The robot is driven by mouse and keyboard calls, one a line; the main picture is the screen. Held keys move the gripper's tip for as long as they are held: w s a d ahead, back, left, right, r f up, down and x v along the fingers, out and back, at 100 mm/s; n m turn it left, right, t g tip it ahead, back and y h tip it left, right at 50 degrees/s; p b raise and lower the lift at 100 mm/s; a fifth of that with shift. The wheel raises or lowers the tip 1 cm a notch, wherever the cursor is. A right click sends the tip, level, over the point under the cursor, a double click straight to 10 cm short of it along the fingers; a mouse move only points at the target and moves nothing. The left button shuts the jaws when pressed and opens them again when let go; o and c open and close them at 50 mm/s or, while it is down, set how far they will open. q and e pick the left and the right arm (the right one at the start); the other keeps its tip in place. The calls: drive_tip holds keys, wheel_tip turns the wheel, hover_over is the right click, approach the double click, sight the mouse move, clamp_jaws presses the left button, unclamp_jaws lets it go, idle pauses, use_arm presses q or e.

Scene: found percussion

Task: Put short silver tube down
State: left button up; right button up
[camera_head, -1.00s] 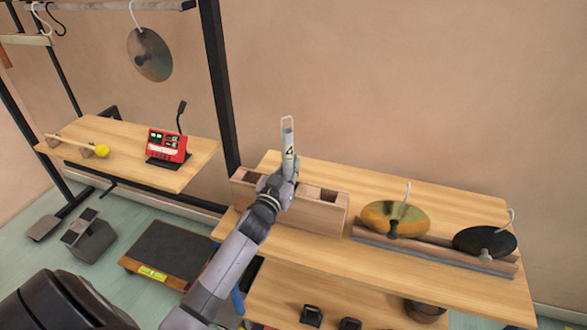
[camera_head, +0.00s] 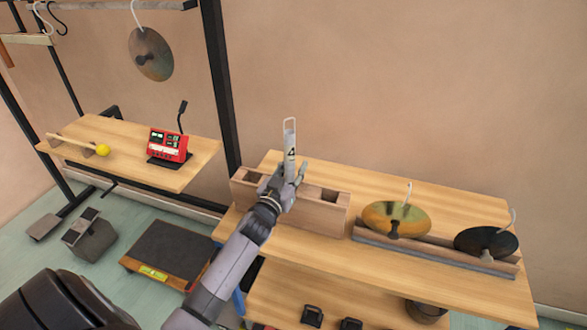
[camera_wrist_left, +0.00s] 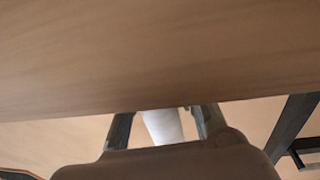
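The short silver tube (camera_head: 291,140) stands upright at the wooden block (camera_head: 318,212), with a wire loop at its top and a dark mark on its side. Its lower end is hidden behind my left gripper, so I cannot see how it sits in the block. My left gripper (camera_head: 292,174) is open around the tube, one finger on each side. In the left wrist view the pale tube (camera_wrist_left: 163,127) shows between the two spread fingers (camera_wrist_left: 165,122), with gaps on both sides. My right gripper is not in view.
The block has square openings and stands on a wooden table (camera_head: 440,270). A brass-coloured disc (camera_head: 385,222) and a black disc (camera_head: 470,238) rest on a rail to the right. A red device (camera_head: 166,146) is on the left table. A dark post (camera_head: 220,90) stands behind my arm.

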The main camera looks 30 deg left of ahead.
use_arm(q)
drive_tip(key=s+d, duration=0.1)
drive_tip(key=s, duration=1.1)
drive_tip(key=shift+d+f+b, duration=0.35)
drive_tip(key=shift+f, duration=0.1)
